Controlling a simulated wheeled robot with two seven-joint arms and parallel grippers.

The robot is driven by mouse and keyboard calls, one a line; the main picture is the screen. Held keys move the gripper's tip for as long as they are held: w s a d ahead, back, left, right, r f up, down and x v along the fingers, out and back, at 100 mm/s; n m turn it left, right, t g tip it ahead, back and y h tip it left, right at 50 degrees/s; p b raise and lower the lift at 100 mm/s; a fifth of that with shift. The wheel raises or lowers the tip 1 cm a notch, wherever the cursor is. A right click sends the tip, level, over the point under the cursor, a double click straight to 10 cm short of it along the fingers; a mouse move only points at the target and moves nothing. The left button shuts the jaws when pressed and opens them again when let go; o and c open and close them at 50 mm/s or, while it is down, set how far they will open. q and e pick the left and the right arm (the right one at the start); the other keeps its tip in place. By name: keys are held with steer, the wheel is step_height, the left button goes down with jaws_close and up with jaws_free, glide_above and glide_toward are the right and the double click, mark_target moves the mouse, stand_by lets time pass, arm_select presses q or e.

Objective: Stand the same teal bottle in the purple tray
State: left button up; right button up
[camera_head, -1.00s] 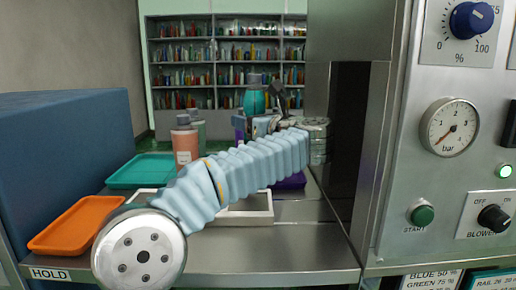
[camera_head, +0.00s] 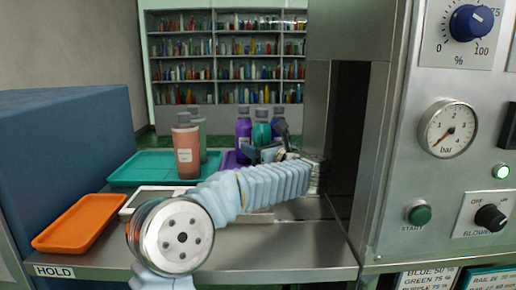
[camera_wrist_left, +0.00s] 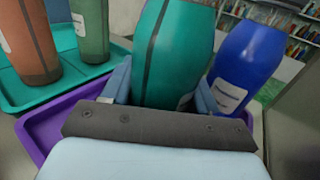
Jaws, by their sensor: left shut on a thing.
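The teal bottle (camera_head: 261,130) is upright between a purple bottle (camera_head: 243,130) and a blue bottle (camera_head: 277,121) in the head view. My left gripper (camera_head: 266,153) is shut on it; the left wrist view shows the bottle (camera_wrist_left: 172,55) between the two fingers. The purple tray (camera_head: 231,160) is mostly hidden behind my arm and the bottles; its rim shows in the left wrist view (camera_wrist_left: 35,142). The held bottle is low over or in this tray. Its base is hidden, so I cannot tell whether it touches the tray floor. My right gripper is not in view.
A teal tray (camera_head: 130,172) holds a salmon bottle (camera_head: 187,153) and a green bottle (camera_head: 201,130). An orange tray (camera_head: 78,225) and a pale tray (camera_head: 135,203) are nearer. The steel machine panel (camera_head: 455,190) bounds the right side, a blue block (camera_head: 65,150) the left.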

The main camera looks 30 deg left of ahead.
arm_select(q)
steer(key=shift+f, duration=0.15)
steer(key=o, duration=1.1)
steer(key=shift+r+p, duration=0.35)
steer(key=shift+r, duration=0.05)
steer(key=v, duration=0.2)
steer(key=b+v, duration=0.1)
steer(key=v, duration=0.1)
steer(key=b+v, duration=0.1)
steer(key=v, duration=0.2)
steer(key=shift+f, duration=0.3)
steer(key=shift+s+d+r, duration=0.1)
steer(key=shift+s+d, duration=0.05)
steer(key=shift+d, duration=0.1)
